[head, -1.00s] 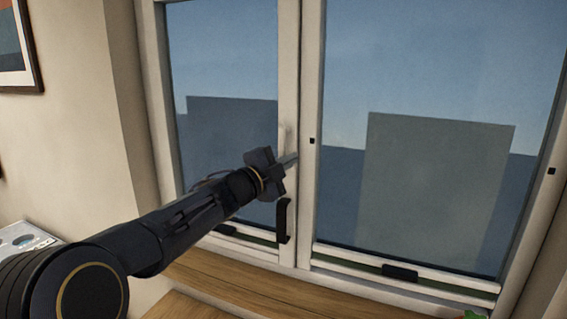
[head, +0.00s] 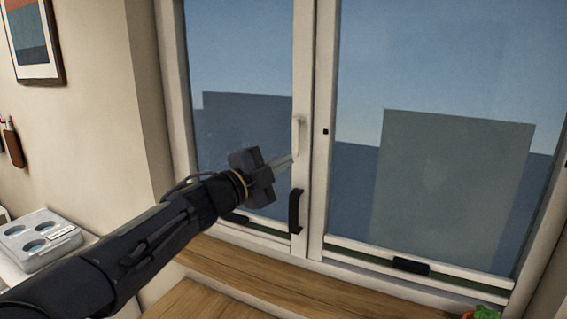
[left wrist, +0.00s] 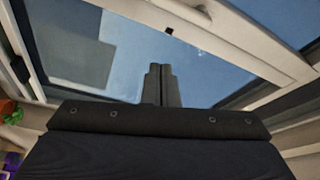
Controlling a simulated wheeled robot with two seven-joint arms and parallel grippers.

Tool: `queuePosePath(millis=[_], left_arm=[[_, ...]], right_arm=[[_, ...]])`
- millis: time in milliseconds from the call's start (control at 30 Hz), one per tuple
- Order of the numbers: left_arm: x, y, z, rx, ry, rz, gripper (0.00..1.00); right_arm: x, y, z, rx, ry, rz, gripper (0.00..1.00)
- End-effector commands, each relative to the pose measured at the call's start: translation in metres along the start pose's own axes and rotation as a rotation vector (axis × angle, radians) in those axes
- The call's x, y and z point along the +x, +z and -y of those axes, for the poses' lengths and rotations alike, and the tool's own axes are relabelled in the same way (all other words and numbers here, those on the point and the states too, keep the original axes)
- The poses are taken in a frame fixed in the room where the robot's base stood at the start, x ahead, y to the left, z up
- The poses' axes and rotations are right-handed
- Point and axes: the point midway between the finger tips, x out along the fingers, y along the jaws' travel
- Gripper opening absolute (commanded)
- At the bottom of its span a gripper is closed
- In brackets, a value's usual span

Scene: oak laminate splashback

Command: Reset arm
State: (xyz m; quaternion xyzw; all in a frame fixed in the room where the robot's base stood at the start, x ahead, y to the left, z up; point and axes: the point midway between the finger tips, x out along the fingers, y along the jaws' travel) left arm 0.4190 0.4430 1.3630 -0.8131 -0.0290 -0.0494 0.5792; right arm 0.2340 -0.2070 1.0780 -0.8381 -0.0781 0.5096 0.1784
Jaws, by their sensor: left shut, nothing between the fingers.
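My left arm comes in from the left in the head view. My left gripper (head: 284,161) is in front of the left window pane, close to the window's middle frame. Its fingers are shut with nothing between them. In the left wrist view the closed fingers (left wrist: 161,84) point toward the window. A black handle (head: 295,211) is on the middle frame, just below and right of the fingertips, and appears apart from them. A pale handle (head: 297,135) shows above it. My right gripper is not in view.
The window (head: 318,110) has a wooden sill (head: 270,275) below it. A green plant (head: 485,312) is at the bottom right; it also shows in the left wrist view (left wrist: 10,111). A grey tray with round wells (head: 40,240) is at the left. A framed picture (head: 33,40) hangs on the wall.

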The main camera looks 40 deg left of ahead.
Motion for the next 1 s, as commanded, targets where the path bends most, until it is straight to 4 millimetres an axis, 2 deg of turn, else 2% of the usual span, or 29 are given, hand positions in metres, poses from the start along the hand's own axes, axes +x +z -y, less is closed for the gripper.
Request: queuePosePath(millis=[367, 467, 567, 667, 700, 767, 800, 900, 1000], left_arm=[[0.0, 0.0, 0.0, -0.017, -0.007, 0.01, 0.0], [-0.003, 0.001, -0.002, -0.116, -0.04, 0.067, 0.0], [-0.014, 0.006, -0.018, -0.337, -0.067, 0.195, 0.0], [-0.036, 0.007, -0.068, -0.643, -0.017, 0.375, 0.0], [-0.047, 0.003, -0.096, -0.767, 0.033, 0.449, 0.0], [-0.066, -0.008, -0.137, -0.923, 0.122, 0.547, 0.0], [-0.079, -0.017, -0.164, -1.012, 0.19, 0.606, 0.0], [-0.113, -0.048, -0.224, -1.19, 0.374, 0.735, 0.0], [-0.149, -0.081, -0.27, -1.317, 0.556, 0.837, 0.0]], right_arm=[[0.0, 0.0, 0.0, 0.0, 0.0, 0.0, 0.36], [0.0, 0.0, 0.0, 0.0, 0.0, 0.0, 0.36], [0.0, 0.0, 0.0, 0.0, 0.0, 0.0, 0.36], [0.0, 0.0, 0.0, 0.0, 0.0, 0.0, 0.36], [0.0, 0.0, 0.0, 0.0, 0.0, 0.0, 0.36], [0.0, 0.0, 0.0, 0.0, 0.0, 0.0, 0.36], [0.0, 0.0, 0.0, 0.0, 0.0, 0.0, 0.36], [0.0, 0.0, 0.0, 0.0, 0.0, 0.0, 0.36], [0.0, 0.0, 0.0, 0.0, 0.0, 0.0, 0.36]])
